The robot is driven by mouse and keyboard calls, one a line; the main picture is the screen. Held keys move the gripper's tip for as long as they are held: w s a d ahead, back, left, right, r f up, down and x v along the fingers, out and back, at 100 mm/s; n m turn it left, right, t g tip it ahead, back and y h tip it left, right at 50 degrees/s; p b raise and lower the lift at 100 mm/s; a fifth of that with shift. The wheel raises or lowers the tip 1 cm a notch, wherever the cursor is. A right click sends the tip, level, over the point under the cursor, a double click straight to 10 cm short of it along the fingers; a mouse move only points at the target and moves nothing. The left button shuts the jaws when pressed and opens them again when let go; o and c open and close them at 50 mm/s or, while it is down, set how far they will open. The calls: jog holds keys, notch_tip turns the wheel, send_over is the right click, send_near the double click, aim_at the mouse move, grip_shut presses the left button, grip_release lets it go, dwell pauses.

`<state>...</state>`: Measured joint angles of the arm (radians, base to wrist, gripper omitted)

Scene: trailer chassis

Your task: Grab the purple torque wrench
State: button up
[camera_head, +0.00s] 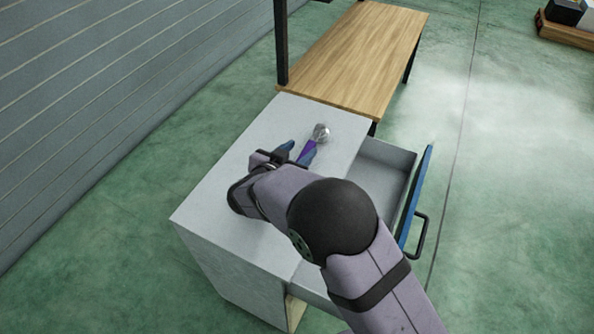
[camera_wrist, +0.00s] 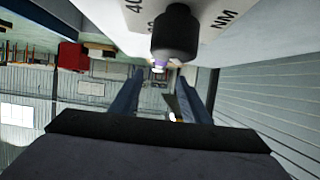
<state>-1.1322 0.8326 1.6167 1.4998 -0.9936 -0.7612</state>
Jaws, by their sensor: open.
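The purple torque wrench (camera_head: 309,147) lies on the grey cabinet's top, its silver round head (camera_head: 320,132) pointing away toward the wooden table. My gripper (camera_head: 297,151) is open, low over the cabinet top at the wrench's near end. One blue finger is left of the wrench and the other overlaps its near end in the picture. In the wrist view my gripper (camera_wrist: 160,76) has its two fingers apart. A small purple part shows near the fingertips, below a dark cylindrical part. I cannot tell whether the fingers touch the wrench.
The grey cabinet (camera_head: 215,212) has an open drawer with a blue front (camera_head: 414,197) and dark handle on the right. A wooden table (camera_head: 355,55) stands behind it. The cabinet top left of my gripper is clear. Large markings including "NM" show at the wrist view's top.

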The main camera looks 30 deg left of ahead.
aim_at(312, 140)
jog(key=shift+f+x, duration=0.15)
jog(key=shift+x, duration=1.6)
jog(key=shift+f+x, duration=0.15)
jog(key=shift+x, duration=1.6)
jog(key=shift+s, duration=0.15)
grip_shut()
jog(key=shift+r, duration=0.2)
